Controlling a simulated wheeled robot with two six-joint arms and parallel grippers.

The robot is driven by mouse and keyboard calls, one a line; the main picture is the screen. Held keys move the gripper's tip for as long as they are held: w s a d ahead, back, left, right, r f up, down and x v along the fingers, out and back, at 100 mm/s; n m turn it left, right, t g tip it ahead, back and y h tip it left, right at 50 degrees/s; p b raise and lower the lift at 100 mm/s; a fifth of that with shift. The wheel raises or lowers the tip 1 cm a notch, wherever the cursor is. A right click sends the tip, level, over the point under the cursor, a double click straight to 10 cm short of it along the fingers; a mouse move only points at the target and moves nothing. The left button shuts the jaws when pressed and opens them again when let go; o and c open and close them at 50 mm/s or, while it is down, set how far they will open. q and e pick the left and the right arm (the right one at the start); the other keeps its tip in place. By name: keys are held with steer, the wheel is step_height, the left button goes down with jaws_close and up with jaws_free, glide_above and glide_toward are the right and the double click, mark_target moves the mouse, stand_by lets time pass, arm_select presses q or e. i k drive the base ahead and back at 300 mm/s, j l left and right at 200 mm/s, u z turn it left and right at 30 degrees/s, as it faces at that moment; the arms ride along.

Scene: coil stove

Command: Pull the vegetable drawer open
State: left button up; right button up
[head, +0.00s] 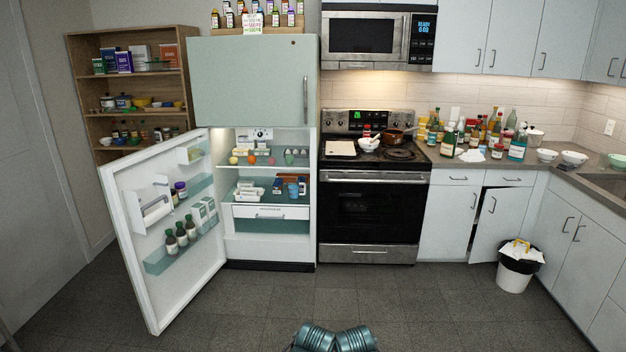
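The vegetable drawer (245,212) is a white-fronted drawer low inside the open refrigerator (318,190) in the head view. It has a grey bar handle (270,217) across its middle and a small label above it. Its front looks flush beneath the glass shelf, so it appears shut. The refrigerator door (140,250) stands wide open to the left, and the upper freezer door (250,85) is shut. Neither of my grippers is in view. Only parts of my own arms show at the bottom edge, well away from the drawer.
The tiled floor (240,310) before the refrigerator is clear. The open door carries bottles and boxes and bounds the left side. The stove (370,220) stands right of the refrigerator. A white bin (515,275) is farther right, near an ajar cabinet door (497,220).

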mark_target(245, 213)
steer(key=i+u, duration=0.35)
steer(key=i, duration=1.55)
steer(key=i+z, duration=0.1)
steer(key=i, duration=0.5)
steer(key=i+j, duration=0.2)
steer(key=i, duration=0.35)
steer(key=i+j+z, duration=0.15)
steer(key=i, duration=0.45)
steer(key=i+j+z, duration=0.1)
steer(key=i+z, duration=0.15)
steer(key=i, duration=0.15)
steer(key=i+j+z, duration=0.25)
steer(key=i, duration=0.15)
